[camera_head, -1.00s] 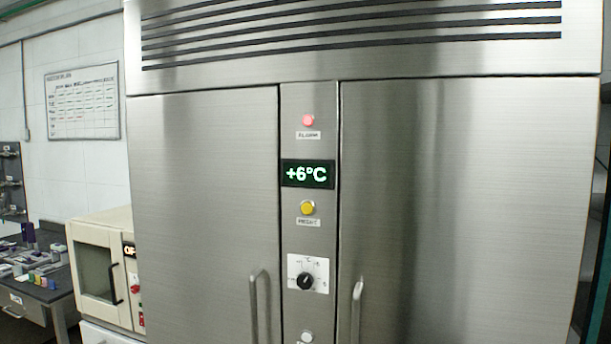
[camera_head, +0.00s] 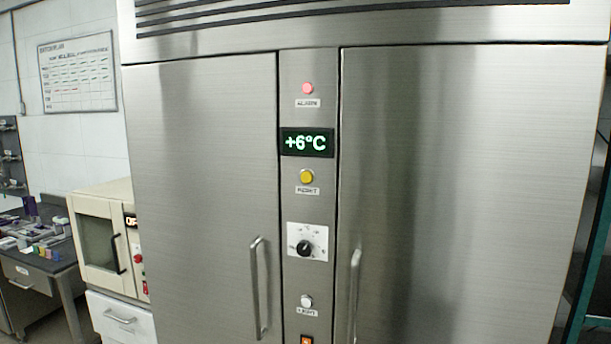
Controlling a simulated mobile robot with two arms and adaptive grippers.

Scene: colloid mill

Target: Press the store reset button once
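The store is a tall brushed-steel cabinet with two doors and a narrow control panel (camera_head: 309,210) between them. The yellow reset button (camera_head: 306,177) sits on this panel, with a RESET label (camera_head: 307,191) under it. Above it are a green-lit display (camera_head: 307,142) reading +6°C and a red alarm button (camera_head: 307,88), which looks lit. Below it is a black rotary knob (camera_head: 305,248) on a white plate. Neither of my grippers is in view.
A white button (camera_head: 306,301) and an orange switch (camera_head: 306,340) are lower on the panel. Vertical door handles (camera_head: 258,289) flank it. At left stand a cream oven (camera_head: 100,243) and a cluttered dark bench (camera_head: 40,262). A whiteboard (camera_head: 78,72) hangs on the wall.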

